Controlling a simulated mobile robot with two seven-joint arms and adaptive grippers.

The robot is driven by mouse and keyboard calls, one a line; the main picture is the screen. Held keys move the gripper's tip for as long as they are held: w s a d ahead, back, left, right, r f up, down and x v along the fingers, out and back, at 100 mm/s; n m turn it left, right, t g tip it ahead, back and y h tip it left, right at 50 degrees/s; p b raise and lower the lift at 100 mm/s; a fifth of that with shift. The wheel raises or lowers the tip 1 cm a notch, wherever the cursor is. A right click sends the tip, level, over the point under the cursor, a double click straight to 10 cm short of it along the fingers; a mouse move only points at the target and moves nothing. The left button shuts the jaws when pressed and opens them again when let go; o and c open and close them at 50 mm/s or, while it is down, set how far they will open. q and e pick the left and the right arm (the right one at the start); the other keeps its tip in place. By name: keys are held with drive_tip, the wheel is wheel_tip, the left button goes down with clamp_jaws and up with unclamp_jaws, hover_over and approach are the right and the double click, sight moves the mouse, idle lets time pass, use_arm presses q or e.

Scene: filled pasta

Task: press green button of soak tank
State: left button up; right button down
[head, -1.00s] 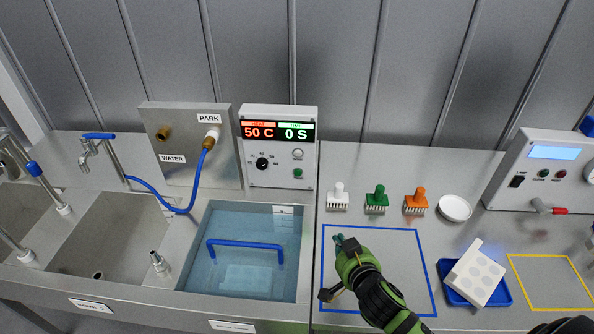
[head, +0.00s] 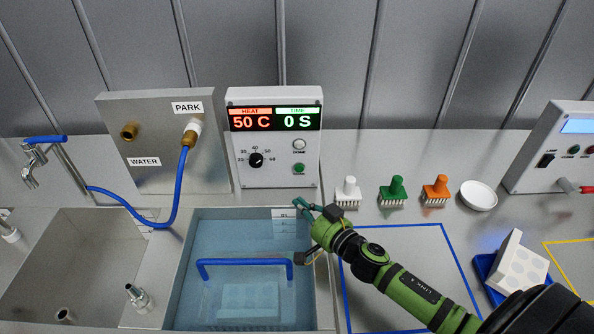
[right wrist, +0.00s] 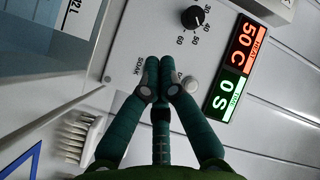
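The soak tank (head: 182,262) is a water-filled basin with a blue-handled basket (head: 245,262) in it. Its control panel (head: 240,180) stands behind it, reading 50 C and 0 S. The green button (head: 299,168) is low on the panel's right side, below a white button (head: 299,144). My right gripper (head: 306,205) is in front of and below the green button, over the tank's back right corner. In the right wrist view its fingertips (right wrist: 162,62) are together, with nothing held. They hide the green button there; contact cannot be told. My left gripper is out of view.
White (head: 347,190), green (head: 392,191) and orange (head: 436,190) brush-like tools stand right of the panel. A white dish (head: 478,195) is beside them. A blue hose (head: 183,175) hangs left of the panel. The blue-outlined area (head: 440,229) lies under my right arm.

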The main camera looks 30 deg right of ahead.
sight(299, 168)
drive_tip(key=w+d, duration=0.1)
drive_tip(key=w, duration=0.1)
drive_tip(key=w+d+b, duration=0.1)
drive_tip(key=w, duration=0.2)
drive_tip(key=w+d, duration=0.1)
drive_tip(key=w, duration=0.1)
drive_tip(key=shift+w+d+b, duration=0.3)
drive_tip(key=shift+w+d, duration=0.05)
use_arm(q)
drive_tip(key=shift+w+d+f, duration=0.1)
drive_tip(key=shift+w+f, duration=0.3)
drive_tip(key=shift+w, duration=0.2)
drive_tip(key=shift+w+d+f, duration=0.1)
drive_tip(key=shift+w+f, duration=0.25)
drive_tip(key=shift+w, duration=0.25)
use_arm(e)
drive_tip(key=shift+w, duration=0.1)
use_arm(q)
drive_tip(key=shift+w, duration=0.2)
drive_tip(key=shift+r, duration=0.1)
use_arm(e)
drive_tip(key=shift+w+d+r, duration=0.1)
drive_tip(key=shift+w+d, duration=0.05)
drive_tip(key=shift+w+d, duration=0.1)
drive_tip(key=shift+w, duration=0.15)
